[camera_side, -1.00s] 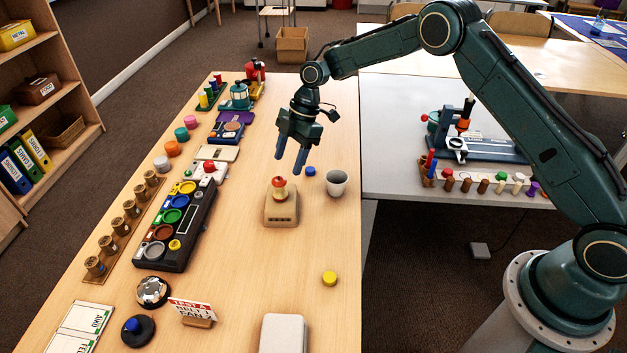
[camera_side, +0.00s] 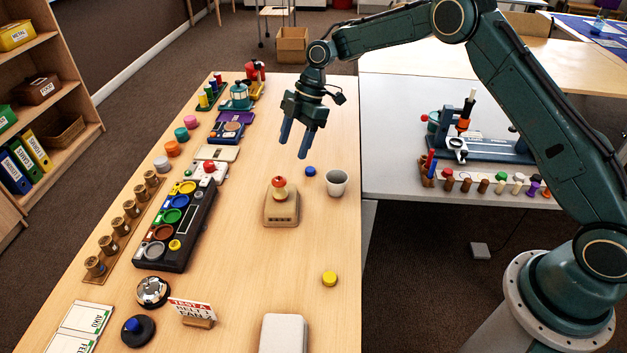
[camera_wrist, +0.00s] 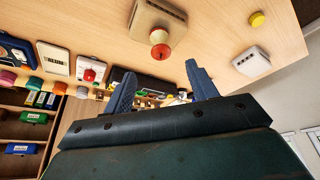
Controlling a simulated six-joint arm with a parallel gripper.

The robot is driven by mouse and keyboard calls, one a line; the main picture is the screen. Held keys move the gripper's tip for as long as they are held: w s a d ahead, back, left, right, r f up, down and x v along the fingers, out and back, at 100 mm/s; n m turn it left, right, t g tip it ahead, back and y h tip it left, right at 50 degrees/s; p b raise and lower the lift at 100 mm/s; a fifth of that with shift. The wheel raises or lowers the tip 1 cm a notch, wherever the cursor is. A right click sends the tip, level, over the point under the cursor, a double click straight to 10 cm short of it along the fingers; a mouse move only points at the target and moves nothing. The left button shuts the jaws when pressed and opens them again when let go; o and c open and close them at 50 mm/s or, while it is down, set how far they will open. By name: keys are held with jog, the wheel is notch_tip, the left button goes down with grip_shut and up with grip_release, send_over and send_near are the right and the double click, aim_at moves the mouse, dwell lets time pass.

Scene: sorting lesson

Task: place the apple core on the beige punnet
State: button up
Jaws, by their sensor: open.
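The apple core (camera_side: 279,186), red at its ends and pale yellow in the middle, stands upright on top of the beige punnet (camera_side: 281,213), a box with slots in its front. In the wrist view the apple core (camera_wrist: 160,46) shows beyond my fingertips, against the edge of the punnet (camera_wrist: 170,15). My gripper (camera_side: 295,149) is open and empty, with its two blue fingers pointing down, above and behind the apple core and apart from it. In the wrist view my gripper (camera_wrist: 159,69) has nothing between its fingers.
A grey cup (camera_side: 336,184) and a blue disc (camera_side: 310,171) are right of the punnet. A yellow disc (camera_side: 329,279) lies nearer the front. A black tray of coloured cups (camera_side: 178,225) is on the left. The table between punnet and yellow disc is clear.

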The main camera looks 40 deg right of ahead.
jog(key=shift+r, duration=0.1)
jog(key=s+d+r+m+t+h, duration=0.15)
jog(key=s+r+m, duration=0.25)
jog(key=s+r, duration=0.55)
jog(key=s+d+r+m+t+h, duration=0.1)
jog(key=s+d+r+m+t, duration=0.15)
jog(key=s+r+m, duration=0.65)
jog(key=s+d+r+m+h, duration=0.1)
jog(key=s+d+m, duration=0.1)
jog(key=s, duration=0.9)
jog(key=s+d+r+m+t+h, duration=0.1)
jog(key=s+d+m, duration=0.2)
jog(key=s, duration=0.8)
jog(key=shift+d+r+t, duration=0.15)
jog(key=shift+t, duration=0.15)
